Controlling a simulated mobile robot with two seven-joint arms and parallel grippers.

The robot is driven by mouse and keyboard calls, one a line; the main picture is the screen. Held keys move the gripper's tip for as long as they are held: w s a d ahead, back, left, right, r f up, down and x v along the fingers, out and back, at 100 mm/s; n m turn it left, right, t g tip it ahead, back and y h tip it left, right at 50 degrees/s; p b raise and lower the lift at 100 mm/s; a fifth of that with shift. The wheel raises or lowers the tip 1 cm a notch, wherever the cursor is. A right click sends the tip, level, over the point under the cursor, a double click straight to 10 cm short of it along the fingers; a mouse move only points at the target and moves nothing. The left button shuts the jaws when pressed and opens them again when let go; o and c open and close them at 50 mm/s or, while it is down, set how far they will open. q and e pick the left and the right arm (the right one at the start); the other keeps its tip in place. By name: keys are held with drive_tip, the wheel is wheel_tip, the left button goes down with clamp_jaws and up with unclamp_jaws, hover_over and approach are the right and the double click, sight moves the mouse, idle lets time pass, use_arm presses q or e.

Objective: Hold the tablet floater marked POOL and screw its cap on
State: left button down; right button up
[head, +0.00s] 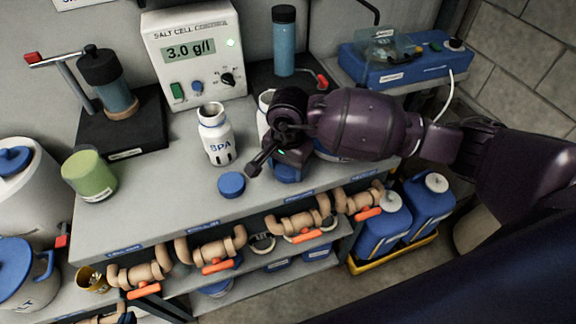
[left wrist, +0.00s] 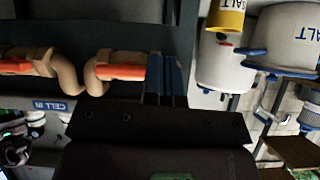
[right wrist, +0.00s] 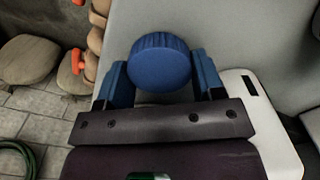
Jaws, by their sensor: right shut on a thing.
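My right gripper (head: 286,168) is shut on a round blue ridged cap, low over the bench. In the right wrist view the cap (right wrist: 160,62) sits between the fingers of this gripper (right wrist: 160,80). A white bottle (head: 265,103) stands behind the right gripper, mostly hidden; its marking cannot be read. A white floater marked SPA (head: 217,138) stands upright and open to its left. Another blue cap (head: 231,185) lies on the bench in front of SPA. My left gripper (left wrist: 165,80) is empty, its blue fingers close together near the pipes; only a blue tip (head: 128,318) shows at the head view's bottom edge.
The salt cell control box (head: 195,55) stands at the back. A green cup (head: 89,174) is at left. Pipes with orange handles (head: 217,266) run along the front edge. Blue jugs (head: 425,205) stand on the right. The bench left of the loose cap is clear.

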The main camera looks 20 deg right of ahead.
sight(288, 167)
use_arm(q)
drive_tip(key=shift+r, duration=0.25)
use_arm(e)
wheel_tip(288, 167, up, 20)
use_arm(q)
drive_tip(key=c, duration=1.8)
unclamp_jaws()
drive_tip(key=shift+w, duration=0.1)
use_arm(e)
drive_tip(key=shift+f, duration=0.1)
